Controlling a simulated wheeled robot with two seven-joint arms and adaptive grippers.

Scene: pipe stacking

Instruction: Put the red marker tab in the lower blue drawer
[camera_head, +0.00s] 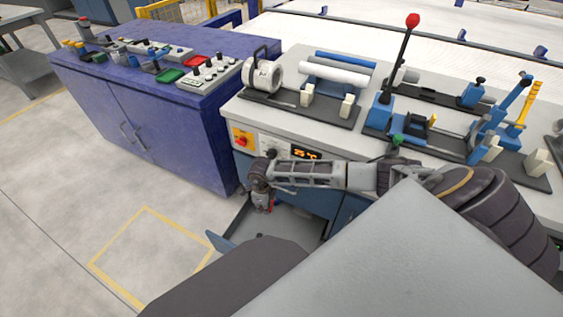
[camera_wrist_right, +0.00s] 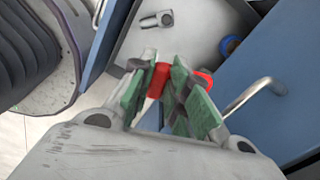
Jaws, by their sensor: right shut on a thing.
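My right gripper (camera_head: 262,200) points down over an open, grey-floored blue drawer (camera_head: 268,238) low at the front of the workbench. In the wrist view the right gripper (camera_wrist_right: 168,85) is shut on the red marker tab (camera_wrist_right: 204,78), which sticks out to the right between the green-padded fingers. Part of the tab is hidden by the fingers. The open drawer (camera_wrist_right: 190,30) shows beyond the fingertips, and a bent metal handle (camera_wrist_right: 258,88) is on a blue front at right. I cannot tell the tab's exact height above the drawer floor. My left gripper is out of view.
In the drawer lie a grey metal part (camera_wrist_right: 157,20) and a round blue thing (camera_wrist_right: 230,44). The bench top (camera_head: 225,108) above holds pipes, clamps and a red-knobbed lever (camera_head: 412,22). A purple cabinet (camera_head: 170,130) stands left. The floor at lower left is clear.

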